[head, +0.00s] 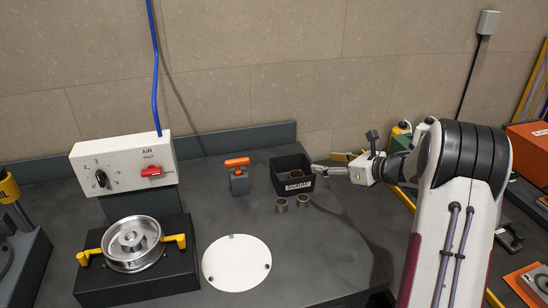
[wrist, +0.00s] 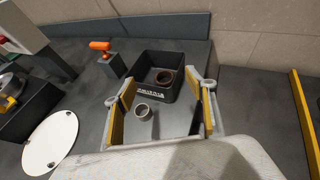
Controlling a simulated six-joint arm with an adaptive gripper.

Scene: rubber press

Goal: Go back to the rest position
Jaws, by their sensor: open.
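My gripper (head: 322,170) is at the right side of the black bin in the head view. In the wrist view my gripper (wrist: 163,103) is open, its yellow-padded fingers spread apart, with nothing held between them. The black bin (head: 292,187) has a white label on its front, and it also shows in the wrist view (wrist: 178,92). A metal ring (wrist: 165,77) lies inside the bin. Two more rings (head: 281,205) (head: 303,201) stand on the table in front of the bin. One ring (wrist: 142,110) shows between the fingers in the wrist view, apart from both.
A small block with an orange handle (head: 237,165) stands left of the bin. A white disc (head: 236,263) lies on the table. A press fixture with yellow handles (head: 133,244) and a white air control box (head: 124,163) with a blue hose (head: 154,80) are at left. A wall runs behind.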

